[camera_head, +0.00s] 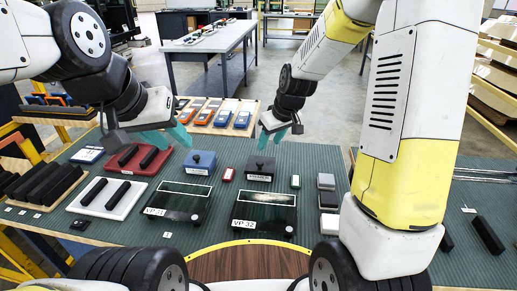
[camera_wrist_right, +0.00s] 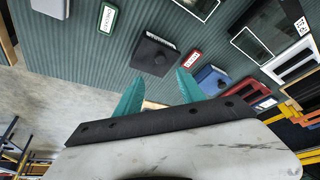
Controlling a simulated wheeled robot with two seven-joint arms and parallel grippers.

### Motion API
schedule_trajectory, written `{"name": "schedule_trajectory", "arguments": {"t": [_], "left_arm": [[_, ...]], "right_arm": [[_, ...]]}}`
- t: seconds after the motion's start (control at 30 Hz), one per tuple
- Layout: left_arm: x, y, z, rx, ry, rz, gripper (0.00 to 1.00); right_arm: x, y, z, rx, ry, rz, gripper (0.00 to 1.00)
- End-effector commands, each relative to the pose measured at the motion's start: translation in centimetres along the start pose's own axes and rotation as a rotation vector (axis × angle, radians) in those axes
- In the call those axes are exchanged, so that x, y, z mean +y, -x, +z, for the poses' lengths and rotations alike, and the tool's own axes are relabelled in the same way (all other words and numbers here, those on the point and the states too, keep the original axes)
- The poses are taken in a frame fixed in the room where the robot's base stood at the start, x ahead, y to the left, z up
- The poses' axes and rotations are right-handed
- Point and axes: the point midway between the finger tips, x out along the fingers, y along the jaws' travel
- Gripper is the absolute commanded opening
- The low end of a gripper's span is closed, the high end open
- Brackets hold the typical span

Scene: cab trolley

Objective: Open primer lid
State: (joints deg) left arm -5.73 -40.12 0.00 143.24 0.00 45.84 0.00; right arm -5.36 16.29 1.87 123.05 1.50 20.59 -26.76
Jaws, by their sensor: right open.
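The primer box (camera_head: 260,168) is a small black box with a dark lid, a knob on top and a white label on its front. It stands on the green ribbed table and shows in the right wrist view (camera_wrist_right: 152,57). My right gripper (camera_head: 271,138) is open and empty, above and behind the primer box. In the right wrist view its teal fingers (camera_wrist_right: 158,92) are spread apart, with the box just beyond their tips. The lid looks closed. My left gripper (camera_head: 167,138) has its teal fingers apart, above the table near the red tray and blue box, holding nothing visible.
A blue box (camera_head: 199,162) stands left of the primer box, with a small red item (camera_head: 229,174) between them. Two dark glass panels (camera_head: 265,213) lie in front. A red tray (camera_head: 137,160) and white tray (camera_head: 106,198) hold black bars. Grey blocks (camera_head: 326,182) stand right.

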Motion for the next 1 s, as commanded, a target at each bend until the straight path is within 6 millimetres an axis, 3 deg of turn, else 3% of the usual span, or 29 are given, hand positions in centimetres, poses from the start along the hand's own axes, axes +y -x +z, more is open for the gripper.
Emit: {"name": "schedule_trajectory", "arguments": {"t": [0.1,0.37,0.63,0.8,1.0], "left_arm": [[0.0,0.0,0.0,0.000,0.000,0.000,0.36],[0.0,0.0,0.0,0.000,0.000,0.000,0.36],[0.0,0.0,0.0,0.000,0.000,0.000,0.36],[0.0,0.0,0.0,0.000,0.000,0.000,0.36],[0.0,0.0,0.0,0.000,0.000,0.000,0.36]], "right_arm": [[0.0,-2.8,-0.2,-0.014,0.031,-0.011,0.46],[0.0,-5.8,-0.2,-0.019,0.048,-0.015,0.46],[-0.1,-10.1,-0.1,-0.019,0.048,-0.016,0.46],[-0.1,-11.5,-0.2,-0.017,0.048,-0.014,0.46],[-0.1,-11.8,-0.2,-0.017,0.047,-0.014,0.46]]}}
